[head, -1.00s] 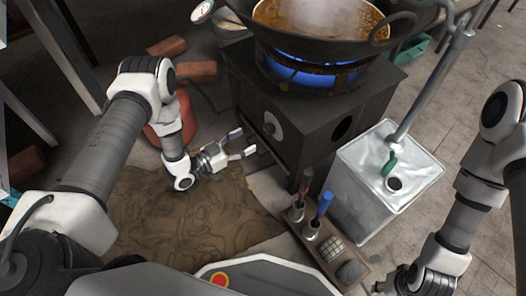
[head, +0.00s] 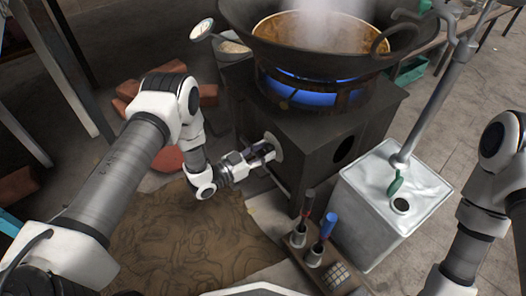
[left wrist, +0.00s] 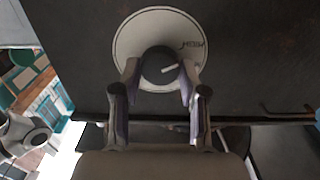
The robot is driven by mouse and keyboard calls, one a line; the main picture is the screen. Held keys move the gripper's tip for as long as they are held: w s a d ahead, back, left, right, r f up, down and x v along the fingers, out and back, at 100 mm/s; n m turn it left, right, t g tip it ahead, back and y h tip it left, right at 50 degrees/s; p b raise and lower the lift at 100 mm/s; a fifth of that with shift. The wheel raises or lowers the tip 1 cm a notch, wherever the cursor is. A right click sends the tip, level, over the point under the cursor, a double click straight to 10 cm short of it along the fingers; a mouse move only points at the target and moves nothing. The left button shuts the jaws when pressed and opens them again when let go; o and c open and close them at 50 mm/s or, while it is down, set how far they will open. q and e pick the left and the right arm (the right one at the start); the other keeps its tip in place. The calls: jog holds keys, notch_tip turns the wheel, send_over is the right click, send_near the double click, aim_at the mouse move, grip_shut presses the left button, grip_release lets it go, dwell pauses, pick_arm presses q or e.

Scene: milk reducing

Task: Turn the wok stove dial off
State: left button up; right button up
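The stove dial is a dark round knob (left wrist: 159,67) with a white pointer line, on a white round plate (left wrist: 133,42) with lettering. In the left wrist view the pointer line leans right and slightly up. The plate (head: 274,147) is on the front of the dark stove box (head: 315,140). My left gripper (head: 270,153) is at the dial. In the left wrist view its fingertips (left wrist: 158,76) are spread on either side of the knob; I cannot tell whether they touch it. Blue flame (head: 305,97) burns under the wok (head: 330,55). My right gripper is out of view.
A metal can (head: 385,210) with a pipe stands right of the stove. Bricks (head: 207,93) lie on the left, and a brown mat (head: 180,235) covers the floor below my left arm.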

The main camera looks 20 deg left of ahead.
pick_arm(q)
jog(key=shift+r, duration=0.1)
dwell(0.3)
jog(key=m+p, duration=0.3)
jog(key=m, duration=0.1)
jog(key=shift+d+r+p, duration=0.1)
jog(key=shift+p, duration=0.2)
jog(key=m+p, duration=0.2)
jog(key=m, duration=0.2)
jog(key=m+p, duration=0.2)
jog(key=m, duration=0.1)
jog(key=shift+s+m+p, duration=0.1)
jog(key=shift+m+p, duration=0.2)
jog(key=m+p, duration=0.1)
jog(key=m, duration=0.1)
jog(key=m+p, duration=0.1)
jog(key=m, duration=0.1)
jog(key=m+p, duration=0.1)
jog(key=m, duration=0.1)
jog(key=shift+d+f, duration=0.1)
jog(key=shift+f, duration=0.15)
jog(key=m+p, duration=0.2)
jog(key=m, duration=0.1)
jog(key=shift+f+m, duration=0.1)
jog(key=shift+m, duration=0.3)
jog(key=shift+f+m+p, duration=0.1)
jog(key=shift+m+p, duration=0.4)
jog(key=shift+m, duration=0.7)
